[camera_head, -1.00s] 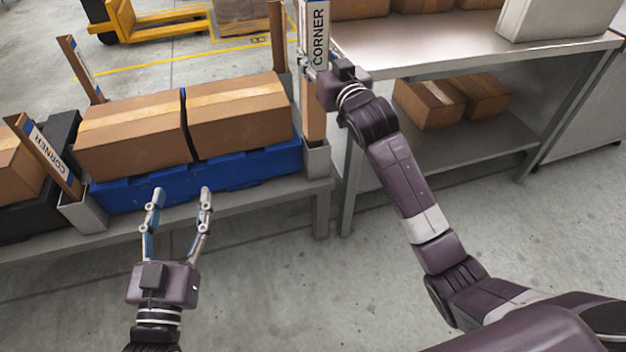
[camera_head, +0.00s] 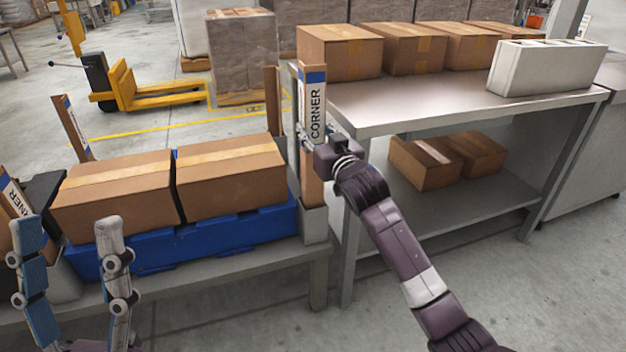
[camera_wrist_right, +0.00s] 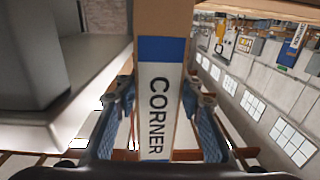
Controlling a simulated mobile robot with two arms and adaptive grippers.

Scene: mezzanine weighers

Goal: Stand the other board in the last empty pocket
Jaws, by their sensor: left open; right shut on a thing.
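My right gripper (camera_head: 318,143) is shut on a brown corner board (camera_head: 312,172) with a blue-and-white CORNER label. This board stands upright at the near right corner of the blue pallet (camera_head: 190,240), its lower end at the grey pocket (camera_head: 314,222); how deep it sits is hard to tell. In the right wrist view the label (camera_wrist_right: 158,105) shows between the fingers. Other boards stand at the far left (camera_head: 75,130), the far right (camera_head: 272,95) and the near left (camera_head: 12,195). My left gripper (camera_head: 68,228) is open and empty, low at the left.
Two taped cartons (camera_head: 115,190) (camera_head: 230,168) sit on the pallet. A steel table (camera_head: 440,100) on the right bears several cartons and a white box (camera_head: 545,68); two cartons lie on its lower shelf (camera_head: 450,205). A yellow pallet truck (camera_head: 130,95) stands behind.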

